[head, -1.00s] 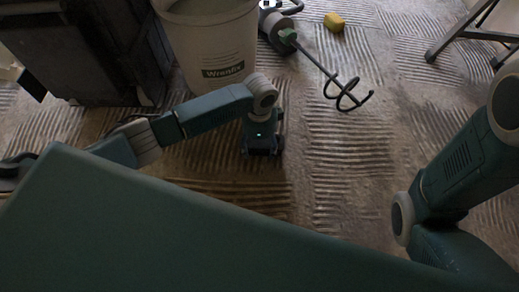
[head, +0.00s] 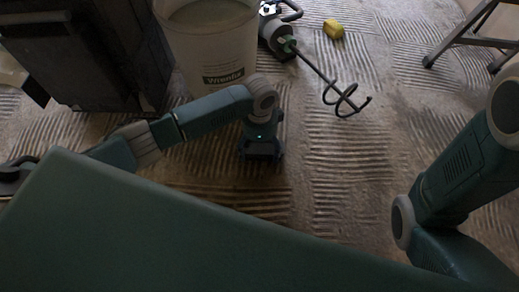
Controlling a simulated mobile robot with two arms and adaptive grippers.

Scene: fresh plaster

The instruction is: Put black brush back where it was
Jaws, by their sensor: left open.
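I cannot make out a black brush in the head view. My left gripper (head: 262,152) points down toward the ridged floor, in front of the white bucket. It is seen from above, and its fingers are mostly hidden under the wrist. It is open, and nothing shows in it. My right arm comes in at the right edge, but its gripper is out of view.
The white bucket (head: 212,50) stands behind my left arm. A dark box-like unit (head: 95,60) is left of it. A mixer with a spiral paddle (head: 347,100) and a yellow sponge (head: 333,29) lie beyond. Metal legs (head: 460,40) stand upper right. The middle floor is clear.

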